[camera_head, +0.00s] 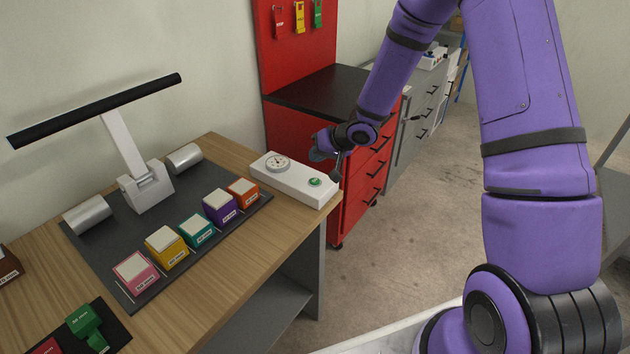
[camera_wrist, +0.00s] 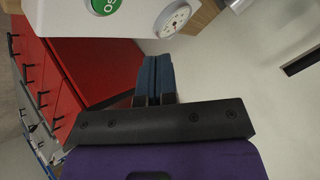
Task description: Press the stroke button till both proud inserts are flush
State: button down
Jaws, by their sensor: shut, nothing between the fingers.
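The stroke button (camera_head: 315,182) is a round green button on top of a white control box (camera_head: 290,183) at the table's right end. It also shows at the top of the wrist view (camera_wrist: 105,4), cut off by the edge. My gripper (camera_head: 337,174) is shut and empty, pointing down just beside the button end of the box. In the wrist view its fingers (camera_wrist: 155,68) are together, apart from the button. Pink (camera_head: 136,273), yellow (camera_head: 166,247), teal (camera_head: 197,231), purple (camera_head: 219,207) and orange (camera_head: 243,192) blocks stand in a row; I cannot tell which inserts are proud.
A round gauge (camera_head: 277,161) sits on the box behind the button. A black bar on a white post (camera_head: 124,147) rises over the dark mat (camera_head: 115,228), with grey cylinders (camera_head: 88,214) either side. A red cabinet (camera_head: 362,176) stands close behind my gripper.

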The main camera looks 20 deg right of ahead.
aim_at(316, 180)
jog(key=shift+f, duration=2.5)
jog(key=shift+f, duration=0.1)
jog(key=shift+f, duration=0.3)
jog(key=shift+f, duration=0.4)
dwell(1.0)
jog(key=shift+r, duration=3.35)
